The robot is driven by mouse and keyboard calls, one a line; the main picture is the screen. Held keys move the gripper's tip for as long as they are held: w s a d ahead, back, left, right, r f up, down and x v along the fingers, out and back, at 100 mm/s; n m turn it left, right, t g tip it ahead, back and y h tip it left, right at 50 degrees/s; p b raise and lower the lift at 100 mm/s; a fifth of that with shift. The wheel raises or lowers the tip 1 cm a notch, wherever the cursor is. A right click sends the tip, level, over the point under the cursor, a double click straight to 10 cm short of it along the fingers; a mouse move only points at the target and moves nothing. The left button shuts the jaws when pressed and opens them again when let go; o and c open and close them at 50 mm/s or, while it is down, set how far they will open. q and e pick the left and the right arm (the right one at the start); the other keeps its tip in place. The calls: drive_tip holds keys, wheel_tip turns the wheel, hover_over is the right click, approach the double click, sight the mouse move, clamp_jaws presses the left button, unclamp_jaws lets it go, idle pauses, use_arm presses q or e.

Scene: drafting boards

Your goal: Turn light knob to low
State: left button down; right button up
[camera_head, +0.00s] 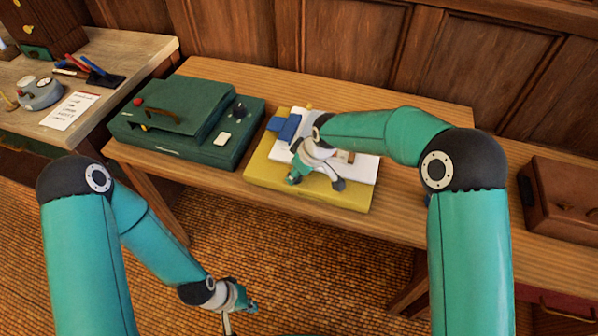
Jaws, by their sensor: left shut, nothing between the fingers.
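A dark green case (180,135) stands on the wooden table. A small black round knob (239,109) is at the right part of its top; its setting and any marks are too small to read. My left gripper (238,303) is shut and empty, low in front of the table and well below the case, apart from the knob. My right gripper (316,183) is over the yellow board, right of the case, with its fingers spread apart. It hides part of the board and white sheet.
The case also has a red button (138,102), a brown handle (163,116) and a pale switch (222,139). A yellow board (262,178) bears a white sheet (360,170) and a blue block (284,127). A brown box (563,196) stands at right.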

drive_tip(key=shift+c, duration=1.3)
drive_tip(key=shift+d, duration=0.35)
clamp_jaws()
drive_tip(key=shift+a, duration=0.25)
drive_tip(key=shift+a+f+m+b, duration=0.15)
drive_tip(key=shift+m+b, duration=0.35)
drive_tip(key=shift+b, duration=0.55)
drive_tip(key=m+h+b, duration=0.1)
drive_tip(key=m+b, duration=0.2)
drive_tip(key=b, duration=0.2)
drive_tip(key=m+t+h+b, duration=0.1)
drive_tip(key=m+b, duration=0.2)
drive_tip(key=b, duration=0.2)
drive_tip(key=shift+a+m+h, duration=0.2)
drive_tip(key=shift+m+h, duration=0.1)
drive_tip(key=shift+m+t+h+b, duration=0.3)
drive_tip(key=shift+m+h+b, duration=0.2)
drive_tip(key=shift+m+b, duration=0.55)
drive_tip(key=shift+r+m+h+b, duration=0.3)
drive_tip(key=shift+m+h, duration=0.1)
drive_tip(key=shift+m, duration=0.75)
